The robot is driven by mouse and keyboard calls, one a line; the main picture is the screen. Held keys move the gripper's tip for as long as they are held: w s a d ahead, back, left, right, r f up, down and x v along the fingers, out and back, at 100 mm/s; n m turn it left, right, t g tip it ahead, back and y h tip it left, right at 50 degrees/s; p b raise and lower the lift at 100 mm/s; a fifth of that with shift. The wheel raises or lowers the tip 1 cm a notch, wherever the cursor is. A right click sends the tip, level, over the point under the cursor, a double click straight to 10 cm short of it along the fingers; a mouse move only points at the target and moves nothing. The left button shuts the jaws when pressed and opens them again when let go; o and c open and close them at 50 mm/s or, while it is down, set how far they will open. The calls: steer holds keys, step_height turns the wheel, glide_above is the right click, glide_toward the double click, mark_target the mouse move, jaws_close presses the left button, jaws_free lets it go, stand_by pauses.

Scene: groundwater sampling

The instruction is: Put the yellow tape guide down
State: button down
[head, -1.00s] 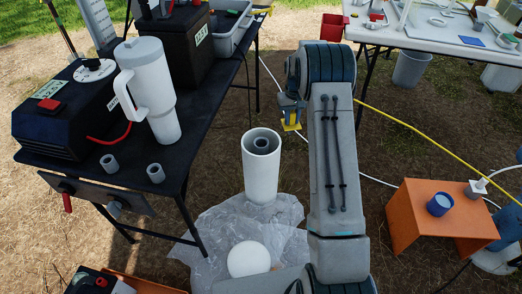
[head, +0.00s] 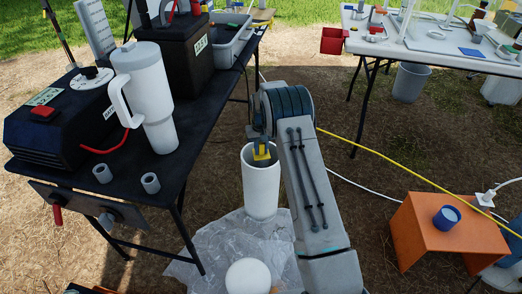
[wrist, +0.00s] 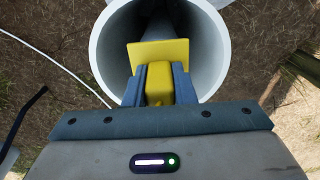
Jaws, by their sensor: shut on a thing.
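The yellow tape guide (wrist: 161,60) is a small yellow piece with a flat plate, held between the two fingers of my gripper (wrist: 160,84). In the head view the guide (head: 261,153) shows at the mouth of an upright white well pipe (head: 262,190). In the wrist view the guide's plate overlaps the open mouth of the pipe (wrist: 101,45), and a darker inner pipe (wrist: 185,18) shows behind it. I cannot tell whether the guide touches the rim. My gripper is also seen in the head view (head: 260,140), partly hidden by my arm.
A dark table (head: 185,120) at left carries a white tumbler (head: 147,95), a black box and grey rings. A clear plastic sheet (head: 215,245) lies around the pipe's foot. An orange stand (head: 435,232) with a blue cup (head: 446,217) is at right. A yellow hose (head: 390,165) crosses the ground.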

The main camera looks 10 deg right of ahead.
steer(key=c, duration=1.2)
jaws_free()
steer(key=shift+f, duration=0.1)
